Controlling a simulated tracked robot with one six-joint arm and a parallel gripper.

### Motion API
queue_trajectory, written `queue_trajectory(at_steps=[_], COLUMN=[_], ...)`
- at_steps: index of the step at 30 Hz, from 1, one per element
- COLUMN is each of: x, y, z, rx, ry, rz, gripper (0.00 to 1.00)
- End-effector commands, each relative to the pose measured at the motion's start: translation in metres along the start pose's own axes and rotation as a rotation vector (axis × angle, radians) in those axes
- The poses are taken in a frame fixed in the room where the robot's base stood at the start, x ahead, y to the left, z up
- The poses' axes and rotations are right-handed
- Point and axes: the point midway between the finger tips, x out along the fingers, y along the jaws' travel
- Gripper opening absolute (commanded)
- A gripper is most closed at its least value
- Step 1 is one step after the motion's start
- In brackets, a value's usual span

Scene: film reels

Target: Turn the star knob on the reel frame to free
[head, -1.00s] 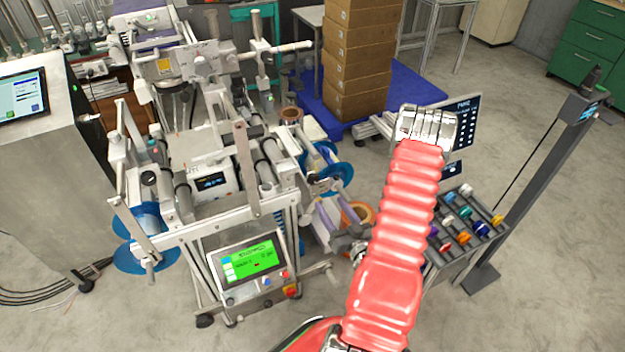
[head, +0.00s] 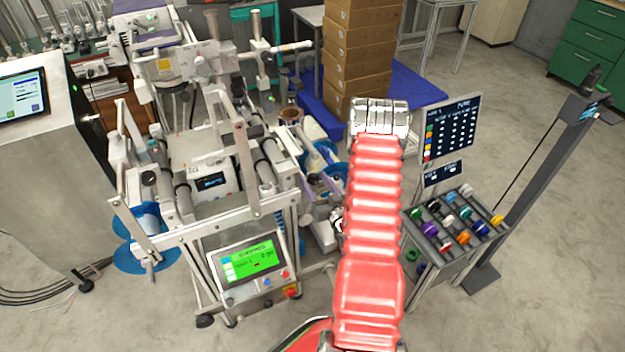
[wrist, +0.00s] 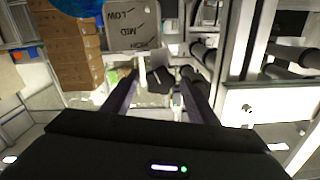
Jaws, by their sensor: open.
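The reel frame (head: 180,232) is the metal machine on the left in the head view, with blue discs and a green-lit screen. I see no "free" mark. My gripper (wrist: 159,84) is open, with its two dark fingers either side of that shape; contact cannot be told. In the head view my red-sleeved arm mostly hides the gripper.
A green-lit screen (head: 248,262) with buttons is on the machine's front. A rack of coloured spools (head: 462,228) and a dark display (head: 449,130) stand right of my arm. Stacked cartons (head: 360,50) are behind. Open floor (head: 540,290) lies at the right.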

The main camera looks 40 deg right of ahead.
Motion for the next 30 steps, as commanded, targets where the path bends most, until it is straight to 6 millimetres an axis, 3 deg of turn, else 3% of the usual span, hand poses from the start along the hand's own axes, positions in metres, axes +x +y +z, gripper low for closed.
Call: queue_trajectory(at_steps=[6,14,30], x=[0.016,0.017,0.017], y=[0.000,0.000,0.000], z=[0.000,0.000,0.000], rx=[0.000,0.000,0.000], ry=[0.000,0.000,0.000], rz=[0.000,0.001,0.001], gripper=[0.53,0.53,0.16])
